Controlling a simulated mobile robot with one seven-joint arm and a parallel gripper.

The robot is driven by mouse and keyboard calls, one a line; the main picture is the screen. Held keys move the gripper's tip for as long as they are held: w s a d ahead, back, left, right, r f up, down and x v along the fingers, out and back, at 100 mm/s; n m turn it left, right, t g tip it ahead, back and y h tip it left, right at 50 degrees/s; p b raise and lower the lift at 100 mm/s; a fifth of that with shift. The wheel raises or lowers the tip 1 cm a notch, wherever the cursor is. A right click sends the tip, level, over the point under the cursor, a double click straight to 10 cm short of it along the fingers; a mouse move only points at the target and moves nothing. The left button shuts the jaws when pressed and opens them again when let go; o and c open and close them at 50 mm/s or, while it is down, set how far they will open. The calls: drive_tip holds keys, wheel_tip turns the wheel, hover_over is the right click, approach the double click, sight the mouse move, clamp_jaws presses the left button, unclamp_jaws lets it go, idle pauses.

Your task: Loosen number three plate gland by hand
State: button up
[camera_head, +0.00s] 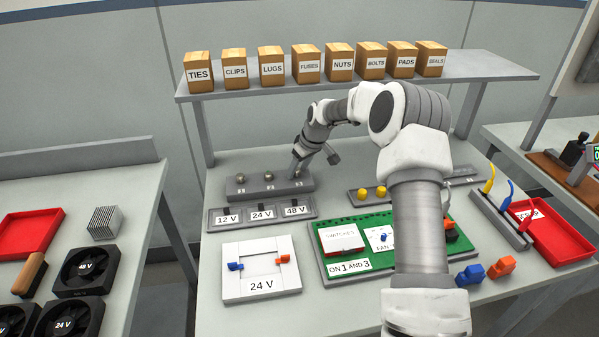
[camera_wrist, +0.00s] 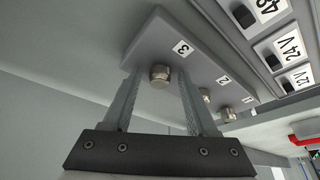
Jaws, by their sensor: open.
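The gland plate (camera_head: 243,191) is a grey block at the back left of the table, with several metal glands in a row and number labels below them. The number three gland (camera_wrist: 160,74) shows in the wrist view as a short metal cylinder by the label "3". My gripper (camera_head: 298,174) is at the right end of the block in the head view. In the wrist view my gripper (camera_wrist: 155,80) is open, with one finger on each side of the number three gland. I cannot tell whether either finger touches it. Glands two (camera_wrist: 228,114) and one (camera_wrist: 248,99) stand clear of the fingers.
The voltage switch panel (camera_head: 264,226) lies just in front of the block. A shelf (camera_head: 470,66) with labelled boxes is above the back. A white 24 V frame (camera_head: 237,290) and a green board (camera_head: 325,270) lie nearer the front.

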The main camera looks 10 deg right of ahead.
drive_tip(key=m, duration=0.1)
drive_tip(key=m+h+b, duration=0.1)
drive_tip(key=m, duration=0.1)
drive_tip(key=m+b, duration=0.1)
drive_tip(key=m, duration=0.1)
drive_tip(key=shift+s+a+t+h, duration=0.1)
drive_tip(key=shift+a+t+h, duration=0.2)
drive_tip(key=shift+t+h, duration=0.1)
drive_tip(key=shift+m+h, duration=0.4)
drive_tip(key=shift+m, duration=0.5)
clamp_jaws()
drive_tip(key=shift+d, duration=0.1)
